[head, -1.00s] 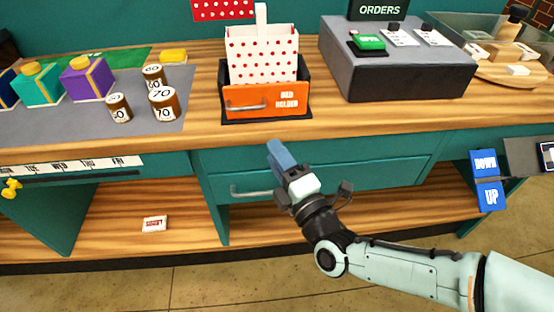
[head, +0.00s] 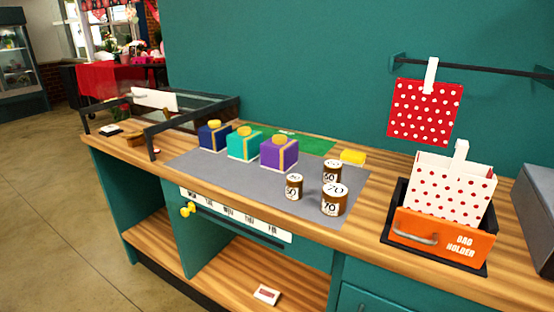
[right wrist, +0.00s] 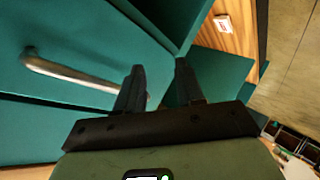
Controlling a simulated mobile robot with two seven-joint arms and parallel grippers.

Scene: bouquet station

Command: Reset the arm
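My right gripper (right wrist: 160,90) shows in the right wrist view with its two dark fingers apart and nothing between them. It is in front of the teal counter front, near a metal drawer handle (right wrist: 70,70). Neither arm shows in the head view now. My left gripper is in no frame.
The wooden counter holds an orange bag holder (head: 440,238) with a dotted white bag (head: 450,187), several labelled jars (head: 335,199) and gift boxes such as a purple one (head: 279,153) on a grey mat (head: 230,178). A red dotted bag (head: 424,110) hangs from a rail. Floor is clear at left.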

